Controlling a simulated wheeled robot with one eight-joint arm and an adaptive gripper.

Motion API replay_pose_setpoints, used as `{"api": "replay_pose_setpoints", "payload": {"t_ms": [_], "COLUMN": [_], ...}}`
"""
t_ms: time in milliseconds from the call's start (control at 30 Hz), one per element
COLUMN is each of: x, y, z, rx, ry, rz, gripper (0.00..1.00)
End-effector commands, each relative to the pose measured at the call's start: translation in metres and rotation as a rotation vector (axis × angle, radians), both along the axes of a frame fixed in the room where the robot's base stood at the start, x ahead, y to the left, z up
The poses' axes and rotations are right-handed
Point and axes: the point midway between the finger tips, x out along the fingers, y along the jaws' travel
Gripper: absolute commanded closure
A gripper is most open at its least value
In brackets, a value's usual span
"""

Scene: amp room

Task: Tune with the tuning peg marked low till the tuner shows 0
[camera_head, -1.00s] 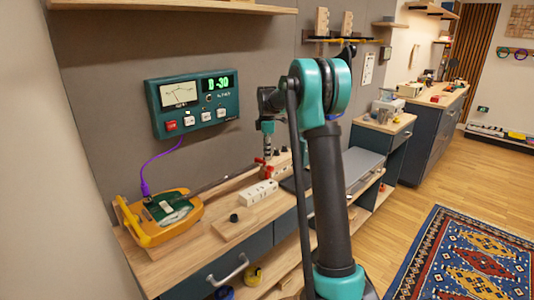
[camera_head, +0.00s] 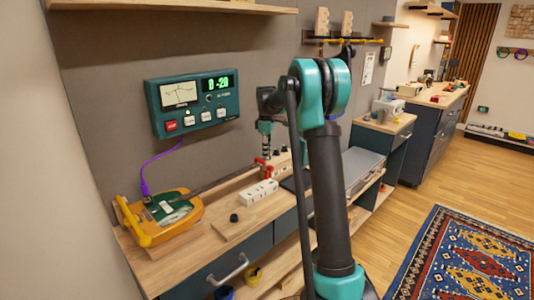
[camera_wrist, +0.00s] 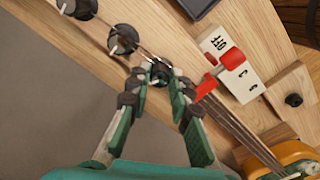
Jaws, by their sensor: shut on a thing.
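The tuner (camera_head: 193,103) on the wall has a needle dial and a green display that reads "-20" after a letter that looks like D. My gripper (camera_wrist: 160,78) is shut on a dark round tuning peg (camera_wrist: 158,72) in the wrist view. Two more pegs, a middle one (camera_wrist: 122,39) and a farther one (camera_wrist: 79,7), sit up and left of it along the neck. I cannot read any "low" mark. In the head view my gripper (camera_head: 266,157) points down at the far end of the instrument, whose orange body (camera_head: 146,229) lies at the left.
A red lever (camera_wrist: 206,87) stands close to the right of my gripper. A white block with black marks (camera_wrist: 238,86) lies beyond it; it also shows in the head view (camera_head: 258,193). Strings run toward the orange body. A small black knob (camera_head: 234,218) sits on the bench.

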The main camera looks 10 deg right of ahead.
Motion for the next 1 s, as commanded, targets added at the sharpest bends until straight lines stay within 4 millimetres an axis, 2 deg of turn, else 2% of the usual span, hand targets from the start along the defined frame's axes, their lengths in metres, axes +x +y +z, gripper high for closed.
{"api": "replay_pose_setpoints", "payload": {"t_ms": [500,1000], "x": [0.0010,0.0013], "y": [0.0002,0.0000], "z": [0.0002,0.0002], "rx": [0.000,0.000], "ry": [-0.001,-0.001], "rz": [-0.445,-0.632], "gripper": [1.00,1.00]}}
